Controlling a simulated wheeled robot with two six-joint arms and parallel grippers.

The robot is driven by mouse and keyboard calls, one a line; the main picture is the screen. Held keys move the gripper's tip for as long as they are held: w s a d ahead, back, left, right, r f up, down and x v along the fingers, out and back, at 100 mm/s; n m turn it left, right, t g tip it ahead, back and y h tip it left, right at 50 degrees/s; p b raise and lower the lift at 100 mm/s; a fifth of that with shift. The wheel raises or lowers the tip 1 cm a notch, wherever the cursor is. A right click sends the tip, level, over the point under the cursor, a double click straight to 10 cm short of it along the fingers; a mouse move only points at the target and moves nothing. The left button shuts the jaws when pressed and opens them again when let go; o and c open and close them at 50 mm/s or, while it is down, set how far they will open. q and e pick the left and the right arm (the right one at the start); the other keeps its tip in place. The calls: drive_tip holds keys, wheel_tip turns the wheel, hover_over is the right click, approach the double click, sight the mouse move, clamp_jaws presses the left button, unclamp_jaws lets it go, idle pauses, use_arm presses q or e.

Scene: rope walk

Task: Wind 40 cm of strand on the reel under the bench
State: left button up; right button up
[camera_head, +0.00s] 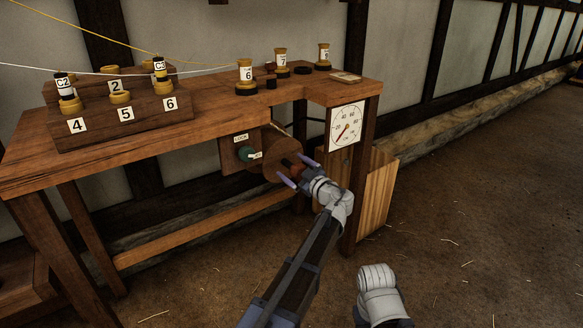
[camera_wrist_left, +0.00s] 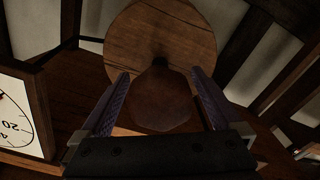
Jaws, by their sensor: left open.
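The reel, a round wooden disc (camera_head: 281,160), sits under the bench (camera_head: 200,110); its face also shows in the left wrist view (camera_wrist_left: 185,42). A dark brown-red crank knob (camera_head: 290,164) stands out from it. My left gripper (camera_head: 298,171) is open in front of the reel. In the left wrist view, the knob (camera_wrist_left: 160,95) lies between the open fingers, with no clear contact. A white dial (camera_head: 345,126) hangs at the bench's right end, its red needle pointing low left. My right gripper is not in view.
A green knob (camera_head: 245,153) with small labels is on a wooden plate left of the reel. Numbered spools (camera_head: 245,72) and a stepped rack (camera_head: 125,105) stand on the bench. A wooden panel (camera_head: 375,195) stands beside the right leg. The floor at right is clear.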

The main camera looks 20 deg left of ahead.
use_arm(q)
drive_tip(key=shift+w+a, duration=0.25)
drive_tip(key=shift+a, duration=0.1)
drive_tip(key=c, duration=1.4)
